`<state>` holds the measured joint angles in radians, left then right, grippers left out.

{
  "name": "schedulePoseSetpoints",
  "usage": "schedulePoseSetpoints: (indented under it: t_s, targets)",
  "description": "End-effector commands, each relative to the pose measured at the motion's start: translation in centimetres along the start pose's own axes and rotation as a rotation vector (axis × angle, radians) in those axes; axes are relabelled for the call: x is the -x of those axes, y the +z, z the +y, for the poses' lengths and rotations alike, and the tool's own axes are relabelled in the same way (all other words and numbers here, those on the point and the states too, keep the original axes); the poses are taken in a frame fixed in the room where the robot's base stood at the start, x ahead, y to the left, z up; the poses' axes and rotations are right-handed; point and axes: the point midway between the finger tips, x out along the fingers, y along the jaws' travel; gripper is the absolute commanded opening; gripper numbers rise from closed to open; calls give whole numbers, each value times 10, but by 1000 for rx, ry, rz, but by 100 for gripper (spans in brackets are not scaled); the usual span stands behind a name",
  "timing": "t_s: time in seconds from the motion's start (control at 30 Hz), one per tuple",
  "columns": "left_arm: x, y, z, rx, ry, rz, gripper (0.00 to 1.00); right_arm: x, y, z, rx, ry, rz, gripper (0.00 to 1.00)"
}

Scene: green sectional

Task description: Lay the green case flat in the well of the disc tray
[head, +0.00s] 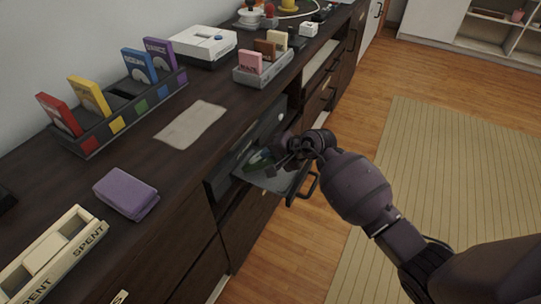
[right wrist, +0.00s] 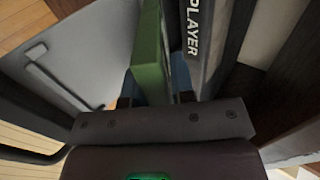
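The green case (right wrist: 148,55) stands edge-on between the fingers of my right gripper (right wrist: 155,95) in the right wrist view. The gripper looks shut on it. In the head view my right gripper (head: 280,155) is over the pulled-out disc tray (head: 278,184), and a small part of the green case (head: 258,161) shows beside the fingers, tilted over the tray. The pale tray (right wrist: 85,60) also shows left of the case in the wrist view. The tray's well is mostly hidden by the gripper. My left gripper is not in view.
The dark player front (right wrist: 196,40) marked PLAYER is close to the case's right side. A black handle (head: 303,187) sticks out by the tray's front. On the counter are a rack (head: 90,143) of coloured cases, a purple cloth (head: 126,190) and a SPENT box (head: 60,245).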

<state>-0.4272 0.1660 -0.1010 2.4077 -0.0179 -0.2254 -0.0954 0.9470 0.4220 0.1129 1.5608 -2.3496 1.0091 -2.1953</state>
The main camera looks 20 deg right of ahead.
Motion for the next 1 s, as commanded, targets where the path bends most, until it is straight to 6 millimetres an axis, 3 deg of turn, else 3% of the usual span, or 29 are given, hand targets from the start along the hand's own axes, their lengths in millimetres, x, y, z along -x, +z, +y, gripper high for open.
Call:
schedulePoseSetpoints:
  t_s: [0.03,0.17,0.53,1.0]
  targets:
    - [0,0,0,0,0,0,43,0,0,0,0,0,0,31]
    - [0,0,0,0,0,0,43,0,0,0,0,0,0,49]
    - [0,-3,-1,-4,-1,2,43,7,-1,-1,2,1,2,49]
    - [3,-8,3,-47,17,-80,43,87,-2,-4,6,-2,4,49]
